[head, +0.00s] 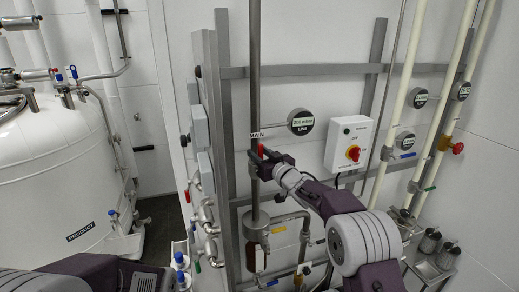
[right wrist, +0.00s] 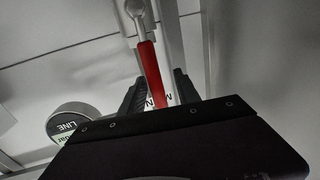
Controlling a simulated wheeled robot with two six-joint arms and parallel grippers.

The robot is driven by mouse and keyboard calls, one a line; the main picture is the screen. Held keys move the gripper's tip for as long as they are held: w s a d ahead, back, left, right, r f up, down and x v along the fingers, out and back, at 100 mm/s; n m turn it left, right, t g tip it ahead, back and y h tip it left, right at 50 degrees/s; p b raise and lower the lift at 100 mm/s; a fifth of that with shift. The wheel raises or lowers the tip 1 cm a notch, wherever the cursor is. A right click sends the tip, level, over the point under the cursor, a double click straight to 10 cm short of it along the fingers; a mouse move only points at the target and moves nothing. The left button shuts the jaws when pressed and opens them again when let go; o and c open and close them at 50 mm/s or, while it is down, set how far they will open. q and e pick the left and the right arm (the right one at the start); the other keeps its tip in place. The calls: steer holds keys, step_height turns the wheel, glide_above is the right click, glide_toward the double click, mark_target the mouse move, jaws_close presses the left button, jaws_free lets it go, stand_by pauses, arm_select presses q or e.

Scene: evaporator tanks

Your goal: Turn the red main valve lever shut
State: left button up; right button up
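The red main valve lever (right wrist: 150,72) shows in the right wrist view, running from a metal valve body (right wrist: 136,8) down between my two dark fingers. It lies roughly along the vertical pipe. My right gripper (right wrist: 159,92) is open, with a finger on either side of the lever's end and visible gaps between. In the head view a small red piece of the lever (head: 261,150) shows just below the MAIN label (head: 257,134); my right gripper (head: 258,163) hides the rest.
A round gauge plate (head: 300,121) and a white control box with a red knob (head: 350,143) are right of the pipe. A tank (head: 50,150) stands at the left. Smaller valves with coloured handles and cream pipes (head: 412,90) are around the rack.

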steer(key=shift+d+f, duration=0.1)
steer(key=shift+d, duration=0.05)
steer(key=shift+w+d, duration=0.15)
steer(key=shift+w, duration=0.05)
steer(key=c, duration=0.3)
steer(key=shift+f, duration=0.1)
steer(key=c, duration=0.5)
jaws_close()
